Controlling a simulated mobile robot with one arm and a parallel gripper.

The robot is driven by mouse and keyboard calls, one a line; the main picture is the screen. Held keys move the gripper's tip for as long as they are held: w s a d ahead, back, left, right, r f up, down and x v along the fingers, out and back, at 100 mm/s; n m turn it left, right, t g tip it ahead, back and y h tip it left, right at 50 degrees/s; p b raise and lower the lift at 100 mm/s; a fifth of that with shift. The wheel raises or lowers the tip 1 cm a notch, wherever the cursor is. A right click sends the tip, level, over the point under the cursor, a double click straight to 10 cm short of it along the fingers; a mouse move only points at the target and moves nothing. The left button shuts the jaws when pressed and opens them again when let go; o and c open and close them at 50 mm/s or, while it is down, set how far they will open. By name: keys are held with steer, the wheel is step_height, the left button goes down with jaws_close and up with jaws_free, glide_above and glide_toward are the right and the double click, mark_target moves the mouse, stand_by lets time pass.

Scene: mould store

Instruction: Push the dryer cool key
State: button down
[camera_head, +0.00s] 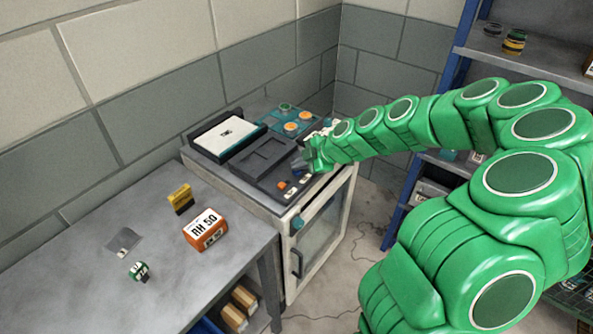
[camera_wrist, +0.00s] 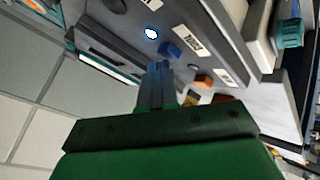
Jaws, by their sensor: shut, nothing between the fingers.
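The dryer (camera_head: 320,215) is a pale cabinet with a glass door and a dark control panel on top. In the wrist view, a blue key (camera_wrist: 171,49) sits beside a white label (camera_wrist: 188,41) that seems to read COOL. A lit round lamp (camera_wrist: 152,32) is close by. An orange key (camera_wrist: 204,81) with its own label (camera_wrist: 226,77) lies further right; it also shows in the head view (camera_head: 282,186). My gripper (camera_wrist: 157,68) is shut and empty, its fingertips right by the blue key. I cannot tell whether they touch it. In the head view my gripper hides most of that key.
A white-topped dark unit (camera_head: 226,138) and a teal panel with orange knobs (camera_head: 291,127) stand on the dryer's top. The grey table (camera_head: 80,245) at left holds an orange RH 50 box (camera_head: 206,232) and a yellow box (camera_head: 181,199). Walls close in behind; shelving is at right.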

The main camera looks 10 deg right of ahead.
mark_target(299, 172)
steer(key=shift+r, duration=0.1)
stand_by(0.4)
steer(key=shift+r, duration=0.75)
steer(key=shift+r, duration=0.1)
steer(key=shift+r, duration=2.9)
